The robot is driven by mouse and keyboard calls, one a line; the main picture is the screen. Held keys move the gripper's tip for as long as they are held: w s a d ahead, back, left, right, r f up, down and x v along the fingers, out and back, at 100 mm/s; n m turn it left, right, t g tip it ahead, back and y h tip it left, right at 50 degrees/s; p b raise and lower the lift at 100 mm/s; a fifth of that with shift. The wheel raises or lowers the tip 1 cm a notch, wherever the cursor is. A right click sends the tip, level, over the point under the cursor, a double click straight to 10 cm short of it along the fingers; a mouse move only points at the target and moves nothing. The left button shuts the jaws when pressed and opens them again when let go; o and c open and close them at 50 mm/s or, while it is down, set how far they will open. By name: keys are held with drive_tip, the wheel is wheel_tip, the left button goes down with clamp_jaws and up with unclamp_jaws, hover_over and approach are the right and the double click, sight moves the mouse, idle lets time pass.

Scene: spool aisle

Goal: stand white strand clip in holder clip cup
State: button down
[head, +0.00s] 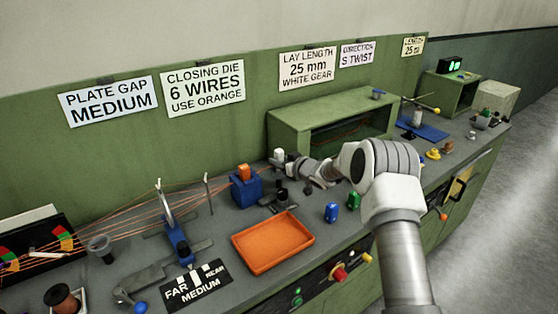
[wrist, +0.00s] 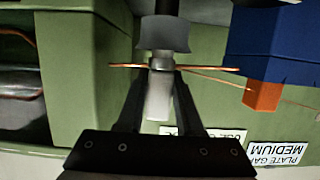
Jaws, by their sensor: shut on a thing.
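My gripper (wrist: 162,76) is shut on the white strand clip (wrist: 158,102), which sits upright between the fingers. In the head view the clip (head: 279,154) shows as a small white block at the end of my arm, beside the gripper (head: 279,163). A grey, cup-like piece (wrist: 164,35) on a dark post lies in line with the clip in the wrist view. It may be the holder's clip cup; whether the clip touches it or is inside I cannot tell. A thin copper strand (wrist: 125,66) crosses at the fingertips.
A blue block with an orange top (head: 245,185) stands left of the gripper. A green open shelf (head: 330,120) is behind and right. An orange tray (head: 272,243) lies in front. Blue (head: 331,212) and green (head: 354,200) pieces stand right of the tray. Orange wires run left.

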drive_tip(key=shift+c, duration=2.4)
unclamp_jaws()
drive_tip(key=v, duration=1.7)
drive_tip(key=shift+s, duration=0.2)
drive_tip(key=shift+d+r, duration=0.1)
drive_tip(key=shift+d, duration=0.05)
